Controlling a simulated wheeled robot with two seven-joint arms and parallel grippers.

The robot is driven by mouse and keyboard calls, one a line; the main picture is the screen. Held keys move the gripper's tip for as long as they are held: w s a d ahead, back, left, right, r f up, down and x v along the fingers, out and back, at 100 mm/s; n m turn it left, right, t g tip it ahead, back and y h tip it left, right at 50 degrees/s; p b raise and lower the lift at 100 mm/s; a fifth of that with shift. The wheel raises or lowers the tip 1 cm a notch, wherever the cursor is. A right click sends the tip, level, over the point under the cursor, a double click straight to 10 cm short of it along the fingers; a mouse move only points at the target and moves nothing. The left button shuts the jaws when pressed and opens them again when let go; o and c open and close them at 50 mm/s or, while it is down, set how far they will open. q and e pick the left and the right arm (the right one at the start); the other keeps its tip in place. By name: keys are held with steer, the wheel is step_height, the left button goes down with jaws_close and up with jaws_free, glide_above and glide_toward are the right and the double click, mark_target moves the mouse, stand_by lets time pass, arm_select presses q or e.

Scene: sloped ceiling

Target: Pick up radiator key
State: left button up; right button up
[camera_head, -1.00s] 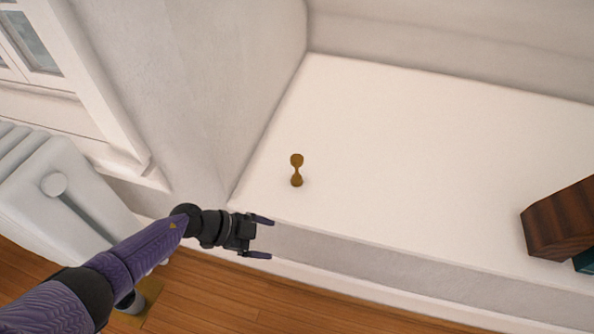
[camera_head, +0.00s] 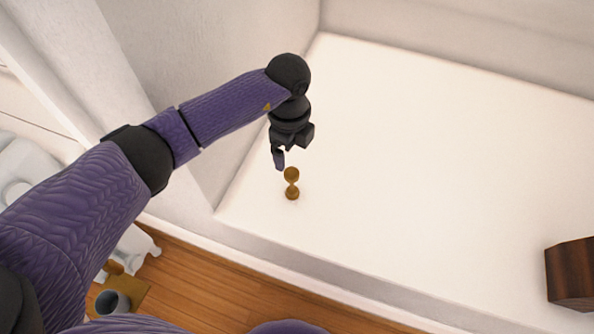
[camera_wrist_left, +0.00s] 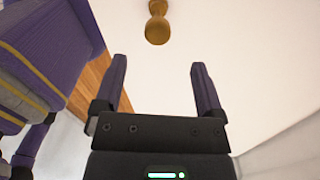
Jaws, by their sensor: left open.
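The radiator key (camera_head: 292,184) is a small brass-brown piece with two rounded ends and a narrow waist. It is on the white ledge (camera_head: 400,180), near the ledge's left front corner. My left gripper (camera_head: 279,160) is over the ledge, just behind the key in the head view, with its fingers toward it. In the left wrist view the key (camera_wrist_left: 157,22) is at the top, beyond the two open fingertips and roughly between their lines. The left gripper is open and empty. My right gripper is not in view.
A dark wooden block (camera_head: 571,274) stands on the ledge at the right. Walls close the ledge at the left and back. Its front edge drops to a wooden floor (camera_head: 230,290). A white radiator (camera_head: 30,180) is at the far left. The middle of the ledge is clear.

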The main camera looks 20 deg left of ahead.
mark_target(292, 172)
arm_select(q)
steer(key=f+b, duration=0.3)
steer(key=f, duration=0.2)
steer(key=f+b, duration=0.3)
steer(key=f, duration=0.1)
steer(key=shift+s+d+f+b, duration=0.15)
steer(key=shift+s+f+b, duration=0.05)
steer(key=shift+f+b, duration=0.15)
steer(key=shift+r, duration=0.35)
jaws_close()
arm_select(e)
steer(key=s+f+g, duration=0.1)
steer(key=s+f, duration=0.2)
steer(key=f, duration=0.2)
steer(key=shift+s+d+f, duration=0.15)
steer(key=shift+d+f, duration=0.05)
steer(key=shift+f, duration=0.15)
